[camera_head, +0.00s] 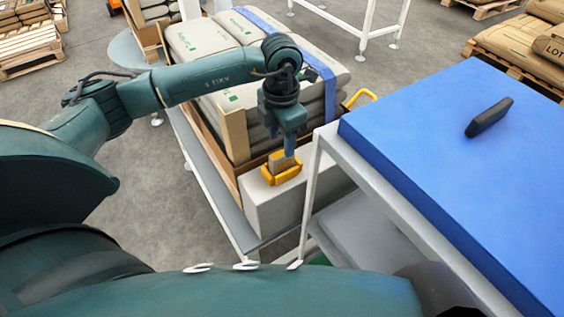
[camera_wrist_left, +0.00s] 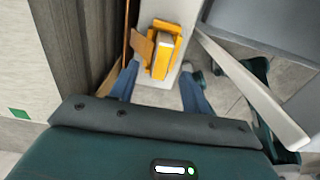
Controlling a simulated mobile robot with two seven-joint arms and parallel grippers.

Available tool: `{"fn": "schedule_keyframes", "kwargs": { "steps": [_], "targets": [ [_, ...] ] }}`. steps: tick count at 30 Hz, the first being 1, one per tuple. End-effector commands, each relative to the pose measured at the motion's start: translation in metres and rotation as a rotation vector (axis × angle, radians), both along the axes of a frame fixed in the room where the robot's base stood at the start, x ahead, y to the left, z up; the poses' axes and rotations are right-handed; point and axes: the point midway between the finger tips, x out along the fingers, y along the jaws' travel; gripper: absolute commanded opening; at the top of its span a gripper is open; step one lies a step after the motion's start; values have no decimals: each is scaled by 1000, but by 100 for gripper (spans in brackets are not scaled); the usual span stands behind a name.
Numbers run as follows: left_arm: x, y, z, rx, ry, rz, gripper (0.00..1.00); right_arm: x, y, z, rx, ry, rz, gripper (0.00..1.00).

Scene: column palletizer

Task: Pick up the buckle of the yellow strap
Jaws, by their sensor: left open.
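The yellow buckle (camera_head: 282,174), with a tan block-like part in it, lies on top of a pale grey box (camera_head: 268,208) in front of the stacked sacks. In the left wrist view the buckle (camera_wrist_left: 161,52) sits beyond my fingertips, roughly centred between them. My left gripper (camera_head: 289,152) points down just above and behind the buckle in the head view; its blue fingers are apart in the left wrist view (camera_wrist_left: 158,88) with nothing held. Whether a finger touches the buckle cannot be told. A yellow strap running from it is not clearly visible. My right gripper is not in view.
Sacks (camera_head: 205,40) with a blue strap (camera_head: 318,68) stand behind the box. A yellow handle-like piece (camera_head: 358,97) shows beside them. A blue-topped table (camera_head: 450,160) with a black object (camera_head: 489,117) stands close on the right. A tan upright post (camera_head: 235,135) is left of the gripper.

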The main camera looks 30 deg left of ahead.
Motion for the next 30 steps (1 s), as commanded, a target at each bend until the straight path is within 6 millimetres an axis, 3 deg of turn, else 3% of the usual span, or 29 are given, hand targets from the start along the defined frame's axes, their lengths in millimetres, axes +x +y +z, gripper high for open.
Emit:
{"fn": "schedule_keyframes", "kwargs": {
  "steps": [12,21,30],
  "targets": [
    [-2,-1,-50,1,3,0,47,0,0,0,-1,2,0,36],
    [-2,-1,-54,0,0,0,46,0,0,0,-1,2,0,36],
    [-2,-1,-54,0,0,0,22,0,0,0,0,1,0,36]
  ]
}}
